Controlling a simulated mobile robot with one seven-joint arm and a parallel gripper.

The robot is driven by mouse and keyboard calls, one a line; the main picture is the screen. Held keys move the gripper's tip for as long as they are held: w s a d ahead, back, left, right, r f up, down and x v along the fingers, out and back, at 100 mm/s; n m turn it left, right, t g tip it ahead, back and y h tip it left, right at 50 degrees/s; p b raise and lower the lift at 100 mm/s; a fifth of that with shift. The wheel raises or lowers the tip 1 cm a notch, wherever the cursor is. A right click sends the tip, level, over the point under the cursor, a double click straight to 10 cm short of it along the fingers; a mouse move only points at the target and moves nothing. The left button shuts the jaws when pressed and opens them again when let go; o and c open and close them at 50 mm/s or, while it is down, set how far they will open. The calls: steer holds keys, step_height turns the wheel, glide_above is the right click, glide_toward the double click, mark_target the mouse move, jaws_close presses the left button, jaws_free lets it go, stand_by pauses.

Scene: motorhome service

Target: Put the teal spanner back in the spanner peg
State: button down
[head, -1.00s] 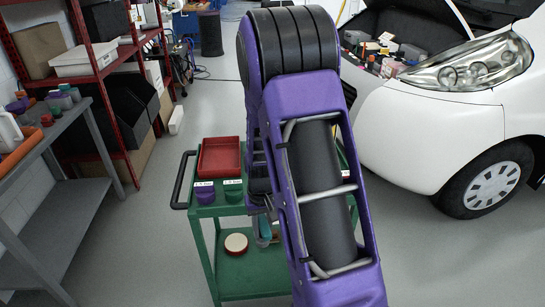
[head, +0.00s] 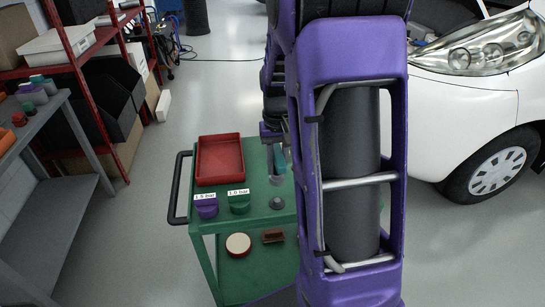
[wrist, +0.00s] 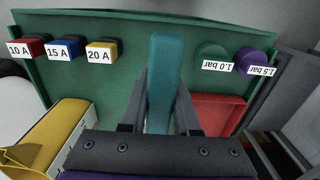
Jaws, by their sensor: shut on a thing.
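My gripper (wrist: 160,100) is shut on the teal spanner (wrist: 164,75), which runs between the two fingers in the wrist view. In the head view the spanner (head: 281,160) hangs below the gripper (head: 274,138), over the green cart top. My arm covers the cart's right part in that view. In the wrist view, the spanner and fingers hide the middle of the cart top.
The green cart (head: 262,208) carries a red tray (head: 220,160), a purple 1.5 bar piece (head: 206,208) and a green 1.0 bar piece (head: 239,203). Pieces labelled 10 A (wrist: 30,44), 15 A (wrist: 66,46) and 20 A (wrist: 103,50) and a yellow bin (wrist: 57,130) are opposite. A white car (head: 470,110) stands right.

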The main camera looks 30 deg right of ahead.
steer(key=shift+s, duration=0.2)
steer(key=shift+s+a+f, duration=0.1)
steer(key=shift+f+b, duration=2.05)
steer(key=shift+f, duration=0.75)
steer(key=shift+f, duration=0.15)
steer(key=shift+f+b, duration=0.8)
steer(key=shift+f, duration=0.35)
steer(key=c, duration=0.6)
jaws_free()
steer(key=shift+o, duration=0.2)
step_height(320, 180, up, 18)
steer(key=p, duration=0.2)
steer(key=shift+f+p, duration=0.2)
steer(key=shift+p, duration=0.1)
